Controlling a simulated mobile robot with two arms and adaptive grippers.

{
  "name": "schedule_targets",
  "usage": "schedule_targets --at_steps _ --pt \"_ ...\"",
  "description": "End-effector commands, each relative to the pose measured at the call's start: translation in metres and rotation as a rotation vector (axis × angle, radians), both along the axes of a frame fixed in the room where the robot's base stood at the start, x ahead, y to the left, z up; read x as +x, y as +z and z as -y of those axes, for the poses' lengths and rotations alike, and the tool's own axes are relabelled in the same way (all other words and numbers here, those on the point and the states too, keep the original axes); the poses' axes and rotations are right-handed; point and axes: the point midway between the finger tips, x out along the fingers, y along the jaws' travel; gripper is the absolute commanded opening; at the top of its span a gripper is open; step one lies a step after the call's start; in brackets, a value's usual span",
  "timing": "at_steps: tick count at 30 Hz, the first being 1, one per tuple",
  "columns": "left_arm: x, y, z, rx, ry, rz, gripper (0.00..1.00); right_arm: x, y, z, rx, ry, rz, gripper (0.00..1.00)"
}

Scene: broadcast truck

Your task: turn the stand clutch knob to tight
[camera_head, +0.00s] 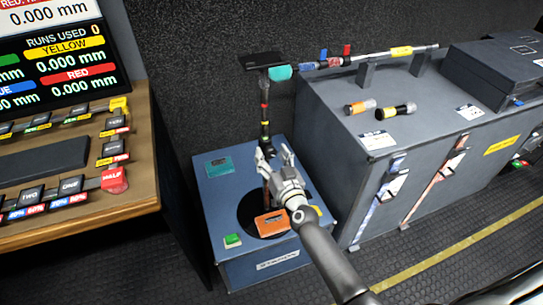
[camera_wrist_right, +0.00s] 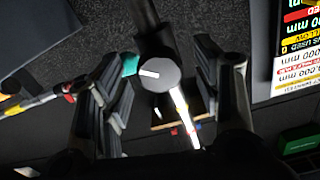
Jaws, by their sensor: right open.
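The stand clutch knob (camera_wrist_right: 165,76) shows in the right wrist view as a grey round cap with a short white mark toward its left side. It sits on the dark stand pole and appears between the two fingers of my right gripper (camera_wrist_right: 158,80), with a gap on each side. In the head view my right gripper (camera_head: 276,156) is open beside the slim upright stand (camera_head: 264,118); I cannot make out the knob there. I cannot tell how far the fingertips are from the knob in depth. My left gripper is not in view.
The stand rises from a blue base box (camera_head: 218,215) with a green button (camera_head: 233,240) and an orange part (camera_head: 271,223). A grey cabinet (camera_head: 350,190) is close on the right. A wooden console (camera_head: 138,190) with keys is on the left.

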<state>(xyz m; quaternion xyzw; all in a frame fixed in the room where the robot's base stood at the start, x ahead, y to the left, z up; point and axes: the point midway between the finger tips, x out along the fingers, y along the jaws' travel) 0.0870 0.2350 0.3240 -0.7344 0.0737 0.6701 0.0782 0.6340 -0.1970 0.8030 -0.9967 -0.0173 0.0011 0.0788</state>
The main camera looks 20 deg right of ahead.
Motion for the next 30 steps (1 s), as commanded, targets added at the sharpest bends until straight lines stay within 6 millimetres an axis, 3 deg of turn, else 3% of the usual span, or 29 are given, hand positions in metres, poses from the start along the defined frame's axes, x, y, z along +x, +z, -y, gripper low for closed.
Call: schedule_targets --at_steps 11,22,30 --pt "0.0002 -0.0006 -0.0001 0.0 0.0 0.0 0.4 0.0061 0.0001 0.0 0.0 0.0 0.0 0.58" --pt "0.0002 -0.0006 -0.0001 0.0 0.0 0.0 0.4 0.0058 0.0 0.0001 0.0 0.0 0.0 0.13" --pt "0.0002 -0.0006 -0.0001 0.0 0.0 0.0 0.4 0.0058 -0.0001 0.0001 0.024 -0.001 -0.001 0.12"
